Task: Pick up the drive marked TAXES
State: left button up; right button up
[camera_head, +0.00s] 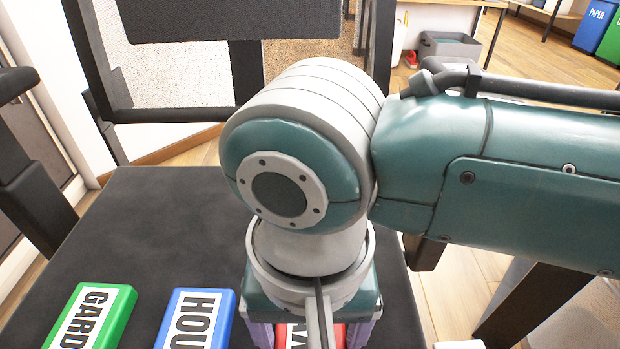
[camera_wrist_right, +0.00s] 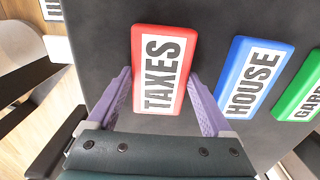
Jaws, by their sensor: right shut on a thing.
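The red drive marked TAXES (camera_wrist_right: 160,70) lies on the black chair seat (camera_head: 150,215). In the head view only small parts of the red drive (camera_head: 282,336) show under my right wrist. My right gripper (camera_wrist_right: 160,78) has its purple fingers on both long sides of the drive's near half and is shut on it. The label faces up and reads TAXES. I cannot tell any gap between the drive and the seat. My left gripper is in neither view.
A blue drive marked HOUSE (camera_wrist_right: 254,78) lies beside the red one, and a green drive (camera_head: 92,318) marked GARD..., partly cut off, lies beyond it. The chair's back (camera_head: 205,20) and armrest (camera_head: 30,150) rise around the seat. The seat's far left is bare.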

jog(key=c, duration=0.7)
